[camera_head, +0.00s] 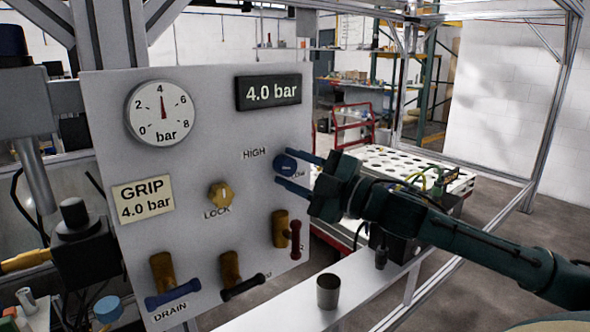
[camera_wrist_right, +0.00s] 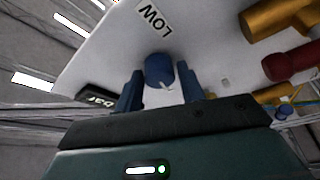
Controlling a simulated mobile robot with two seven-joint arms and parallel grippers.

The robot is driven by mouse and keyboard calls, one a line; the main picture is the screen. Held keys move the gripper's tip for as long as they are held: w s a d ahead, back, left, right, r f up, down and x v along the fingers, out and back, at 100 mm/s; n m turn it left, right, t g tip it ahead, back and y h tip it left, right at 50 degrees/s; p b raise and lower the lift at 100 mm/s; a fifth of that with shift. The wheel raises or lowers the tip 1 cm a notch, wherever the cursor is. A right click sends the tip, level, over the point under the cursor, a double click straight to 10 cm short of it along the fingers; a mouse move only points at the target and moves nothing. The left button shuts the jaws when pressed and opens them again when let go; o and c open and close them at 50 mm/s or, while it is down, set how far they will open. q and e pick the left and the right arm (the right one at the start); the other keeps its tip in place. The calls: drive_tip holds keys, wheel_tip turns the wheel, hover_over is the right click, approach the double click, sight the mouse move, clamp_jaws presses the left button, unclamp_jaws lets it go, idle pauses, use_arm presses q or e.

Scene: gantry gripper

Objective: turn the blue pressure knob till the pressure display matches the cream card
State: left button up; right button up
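The blue pressure knob (camera_head: 285,165) is on the right side of the grey panel (camera_head: 200,120), between the labels HIGH and LOW. The black pressure display (camera_head: 268,92) reads 4.0 bar. The cream card (camera_head: 143,199) reads GRIP 4.0 bar. My right gripper (camera_head: 298,172) is at the knob, its blue fingers apart. In the right wrist view the knob (camera_wrist_right: 158,70) sits between the two fingers (camera_wrist_right: 160,92), with a small gap showing on each side. My left gripper is not in view.
A round gauge (camera_head: 161,113) points to 4. A yellow LOCK knob (camera_head: 221,195) and several brass valves with coloured handles, including the blue DRAIN one (camera_head: 172,299), are on the panel. A grey cup (camera_head: 328,291) stands on the ledge (camera_head: 290,308) below.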

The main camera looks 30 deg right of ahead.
drive_tip(key=shift+o, duration=1.4)
drive_tip(key=shift+b+v, duration=0.5)
drive_tip(key=shift+v, duration=0.7)
drive_tip(key=p+v, duration=0.3)
drive_tip(key=v, duration=0.7)
drive_tip(key=shift+s+d+p, duration=0.2)
drive_tip(key=shift+s+p, duration=0.1)
drive_tip(key=shift+s, duration=0.05)
